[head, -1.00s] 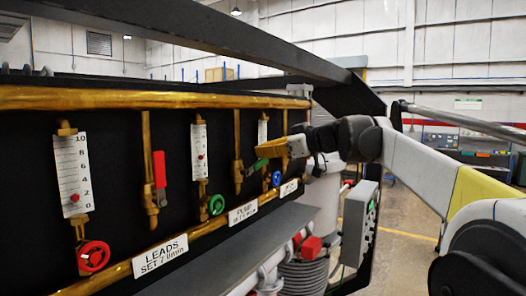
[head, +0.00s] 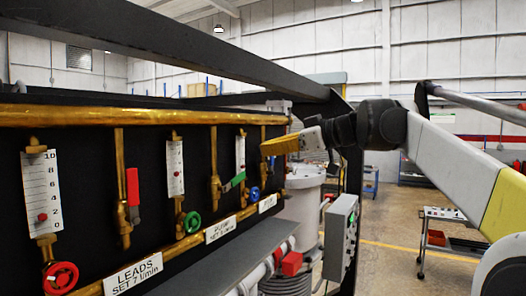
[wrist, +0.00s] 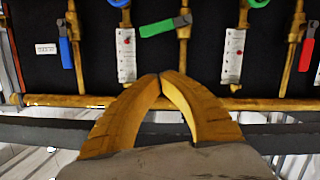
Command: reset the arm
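My gripper (head: 280,146) is at the end of my arm, in front of the far end of the black valve panel (head: 95,165) in the head view. Its yellow fingers (wrist: 162,78) meet at the tips in the wrist view, with nothing visible between them. They point toward the panel and appear apart from it. The green lever (head: 233,182) stands out at a slant from its brass pipe, left of the gripper; it also shows in the wrist view (wrist: 165,26). The red lever (head: 132,187) hangs along its pipe.
The panel carries a red knob (head: 61,277), a green knob (head: 191,222) and a blue knob (head: 254,193) under white gauges. A dark frame beam (head: 170,45) runs above. A grey control box (head: 340,238) stands below right of the gripper. Open floor lies farther right.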

